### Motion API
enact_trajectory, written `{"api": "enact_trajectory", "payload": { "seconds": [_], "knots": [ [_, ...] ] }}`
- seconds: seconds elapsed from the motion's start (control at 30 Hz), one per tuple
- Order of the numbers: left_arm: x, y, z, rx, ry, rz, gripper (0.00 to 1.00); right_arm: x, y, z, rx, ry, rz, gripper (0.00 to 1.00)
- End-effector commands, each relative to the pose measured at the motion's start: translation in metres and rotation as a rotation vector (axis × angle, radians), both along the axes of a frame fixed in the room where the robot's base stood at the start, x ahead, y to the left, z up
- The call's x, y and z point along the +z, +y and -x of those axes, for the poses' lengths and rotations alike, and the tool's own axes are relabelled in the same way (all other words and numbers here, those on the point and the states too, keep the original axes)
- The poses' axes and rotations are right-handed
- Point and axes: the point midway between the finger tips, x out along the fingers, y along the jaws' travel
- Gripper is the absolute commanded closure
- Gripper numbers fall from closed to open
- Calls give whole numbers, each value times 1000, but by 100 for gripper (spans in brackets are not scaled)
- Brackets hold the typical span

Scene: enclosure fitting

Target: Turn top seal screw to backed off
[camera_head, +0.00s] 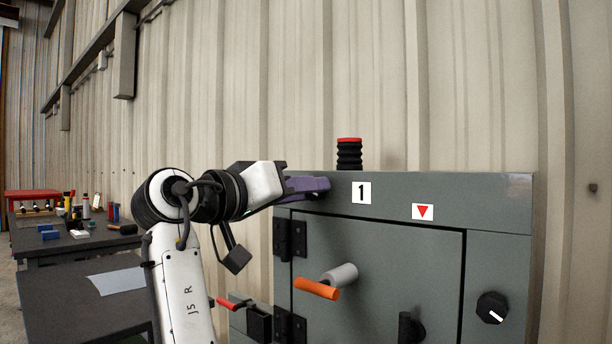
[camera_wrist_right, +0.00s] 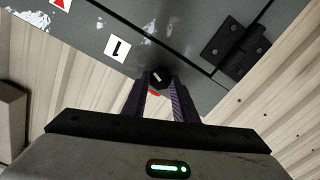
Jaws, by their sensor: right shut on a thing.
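The grey enclosure (camera_head: 370,285) stands at the right in the head view. My right gripper (camera_head: 318,186) reaches its upper left front from the left, with purple fingers. In the right wrist view, the gripper (camera_wrist_right: 160,84) is shut on a small round black screw (camera_wrist_right: 160,76), which has a light line on its face. A bit of red shows just below the screw between the fingers. In the head view the fingers hide the screw. My left gripper is in neither view.
Near the screw are the "1" label (camera_head: 361,193), a red triangle label (camera_head: 423,212) and a door hinge (camera_head: 290,236). An orange-ended handle (camera_head: 317,289) and black dial (camera_head: 492,308) stick out lower. A dark workbench (camera_head: 75,240) with tools stands at the left.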

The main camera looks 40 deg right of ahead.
Motion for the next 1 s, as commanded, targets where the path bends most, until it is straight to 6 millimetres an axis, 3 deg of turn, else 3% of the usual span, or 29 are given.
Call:
{"api": "enact_trajectory", "payload": {
  "seconds": [1.0],
  "knots": [
    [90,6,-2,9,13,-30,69,3,0,-1,-1,969,78,97]
  ]
}}
